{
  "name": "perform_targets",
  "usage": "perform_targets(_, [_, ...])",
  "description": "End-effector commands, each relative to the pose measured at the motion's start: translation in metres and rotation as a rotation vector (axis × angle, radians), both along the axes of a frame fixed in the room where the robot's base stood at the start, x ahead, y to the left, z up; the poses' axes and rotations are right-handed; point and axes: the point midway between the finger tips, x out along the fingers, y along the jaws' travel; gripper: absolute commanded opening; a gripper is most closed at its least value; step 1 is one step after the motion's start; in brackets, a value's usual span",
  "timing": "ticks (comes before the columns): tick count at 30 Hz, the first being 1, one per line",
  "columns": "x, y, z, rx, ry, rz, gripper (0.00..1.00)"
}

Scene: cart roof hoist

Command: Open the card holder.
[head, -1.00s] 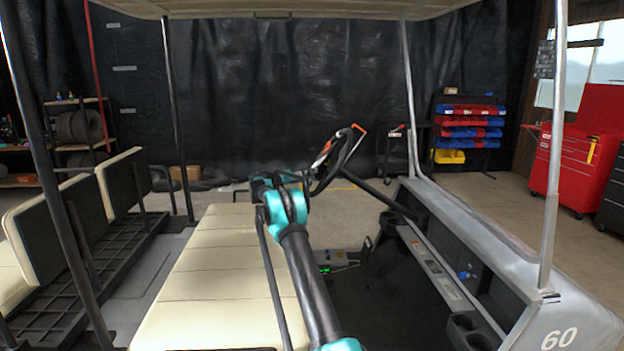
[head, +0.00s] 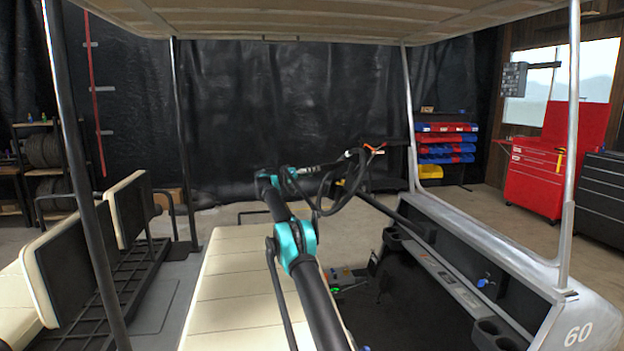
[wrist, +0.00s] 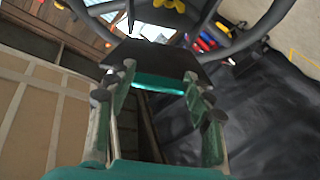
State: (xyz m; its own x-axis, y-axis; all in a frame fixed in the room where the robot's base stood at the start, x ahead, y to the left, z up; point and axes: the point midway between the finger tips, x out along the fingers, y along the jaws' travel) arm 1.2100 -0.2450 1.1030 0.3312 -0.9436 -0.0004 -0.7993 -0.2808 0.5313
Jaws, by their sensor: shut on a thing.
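The steering wheel (head: 350,190) stands over the cart's floor, seen nearly edge-on in the head view, and its rim and spokes show at the top of the wrist view (wrist: 262,28). A dark flat plate (wrist: 150,53), apparently the card holder, lies in front of the wheel's hub in the wrist view. My gripper (wrist: 158,74) has its green fingers at the left and right of the plate's near edge and appears shut on it. A teal strip shows between the fingers. In the head view, my arm reaches the wheel from the seat side and the fingers are too small to make out.
The cream bench seat (head: 228,290) lies left of my arm. The roof (head: 300,22) spans above. A red tool chest (head: 537,178) stands outside the cart.

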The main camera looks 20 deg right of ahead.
Motion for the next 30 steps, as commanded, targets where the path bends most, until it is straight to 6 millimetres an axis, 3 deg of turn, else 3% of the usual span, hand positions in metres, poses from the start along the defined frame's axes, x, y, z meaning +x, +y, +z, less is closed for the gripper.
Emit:
perform_targets(20, [0.003,0.0006,0.009,-0.003,0.0,0.007,0.0])
perform_targets(21, [0.003,0.0007,0.009,-0.003,0.0,0.007,0.55])
perform_targets(25, [0.0028,0.0002,0.0085,-0.002,0.001,0.006,0.71])
perform_targets(30, [0.0026,-0.0004,0.0082,-0.001,0.001,0.004,0.72])
